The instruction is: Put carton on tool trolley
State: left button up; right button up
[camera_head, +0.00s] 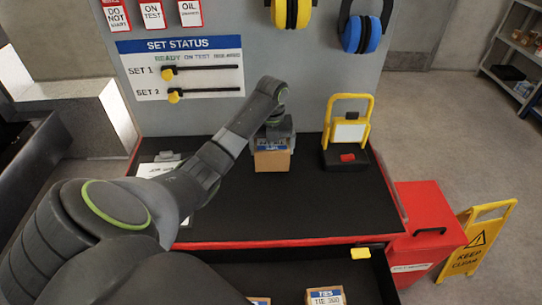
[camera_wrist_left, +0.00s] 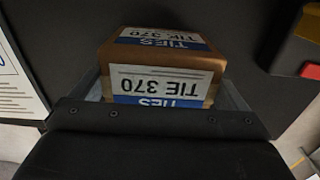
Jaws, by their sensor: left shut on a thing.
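A brown carton (camera_head: 272,158) with a white and blue label is on or just above the black top of the tool trolley (camera_head: 300,210), near the back panel. In the left wrist view the carton (camera_wrist_left: 160,70) reads "TIES TIE 370" upside down. My left gripper (camera_head: 274,135) comes down on the carton from above and is shut on it, with a finger on each side of it in the wrist view. I cannot tell whether the carton's underside touches the top. My right gripper does not show.
A black box with a yellow frame (camera_head: 347,115) stands right of the carton. A clipboard with paper (camera_head: 158,168) lies to the left. Below the front edge, an open drawer holds another carton (camera_head: 326,296). A red box (camera_head: 425,225) and yellow floor sign (camera_head: 480,240) stand at right.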

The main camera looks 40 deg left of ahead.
pick_arm(q)
notch_tip(320, 180, down, 2)
jog(key=shift+s+f, duration=0.1)
jog(key=shift+f, duration=0.05)
jog(key=shift+f+p, duration=0.3)
jog(key=shift+f, duration=0.2)
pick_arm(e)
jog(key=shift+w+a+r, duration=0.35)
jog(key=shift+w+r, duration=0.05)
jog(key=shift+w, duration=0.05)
pick_arm(q)
jog(key=shift+f, duration=0.1)
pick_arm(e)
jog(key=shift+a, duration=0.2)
pick_arm(q)
jog(key=o, duration=0.7)
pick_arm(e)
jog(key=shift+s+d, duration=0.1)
